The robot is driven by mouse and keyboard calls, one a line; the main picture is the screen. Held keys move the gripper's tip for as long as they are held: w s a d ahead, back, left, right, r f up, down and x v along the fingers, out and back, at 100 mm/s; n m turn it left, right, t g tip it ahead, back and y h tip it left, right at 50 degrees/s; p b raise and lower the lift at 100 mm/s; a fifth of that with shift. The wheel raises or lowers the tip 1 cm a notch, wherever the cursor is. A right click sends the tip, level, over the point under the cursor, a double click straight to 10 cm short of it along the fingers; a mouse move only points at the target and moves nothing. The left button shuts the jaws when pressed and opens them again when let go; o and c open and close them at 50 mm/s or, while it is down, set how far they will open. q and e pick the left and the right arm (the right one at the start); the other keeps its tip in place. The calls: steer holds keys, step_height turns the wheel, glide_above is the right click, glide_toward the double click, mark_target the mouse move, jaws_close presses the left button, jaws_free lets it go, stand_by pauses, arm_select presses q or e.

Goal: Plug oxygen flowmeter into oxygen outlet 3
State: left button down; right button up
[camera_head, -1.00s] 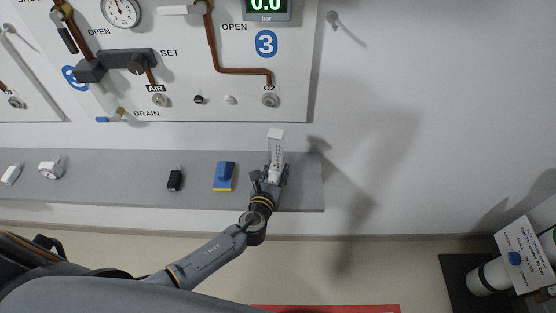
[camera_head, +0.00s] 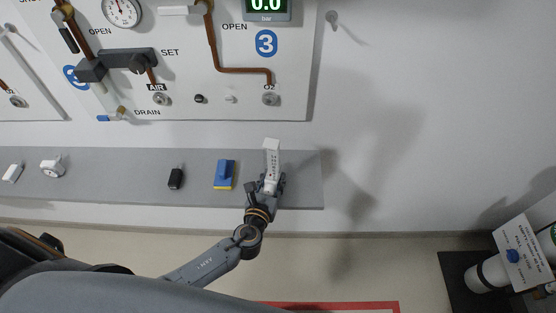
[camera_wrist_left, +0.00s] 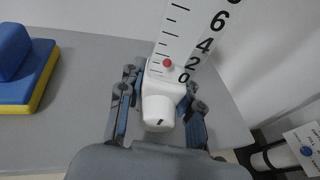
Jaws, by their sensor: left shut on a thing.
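The white oxygen flowmeter (camera_head: 271,161) is held upright, slightly tilted, in my left gripper (camera_head: 270,187), over the right end of the grey shelf. In the left wrist view, the fingers (camera_wrist_left: 158,105) are shut around the flowmeter's white lower body (camera_wrist_left: 163,92); its scale and red ball show above. The oxygen outlet marked O2 (camera_head: 270,99) is on panel 3, under the blue number 3 (camera_head: 266,43), above and apart from the flowmeter. An AIR outlet (camera_head: 161,99) is further left. My right gripper is not in view.
The grey shelf (camera_head: 120,190) carries a blue and yellow block (camera_head: 224,174), a black item (camera_head: 176,179) and white items (camera_head: 53,166). A cylinder with a sign (camera_head: 522,252) stands at lower right. The wall right of the panel is mostly bare.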

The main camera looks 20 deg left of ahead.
arm_select(q)
steer(key=s, duration=0.9)
steer(key=shift+s+d, duration=0.25)
steer(key=shift+s, duration=0.15)
steer(key=shift+r, duration=0.1)
stand_by(1.3)
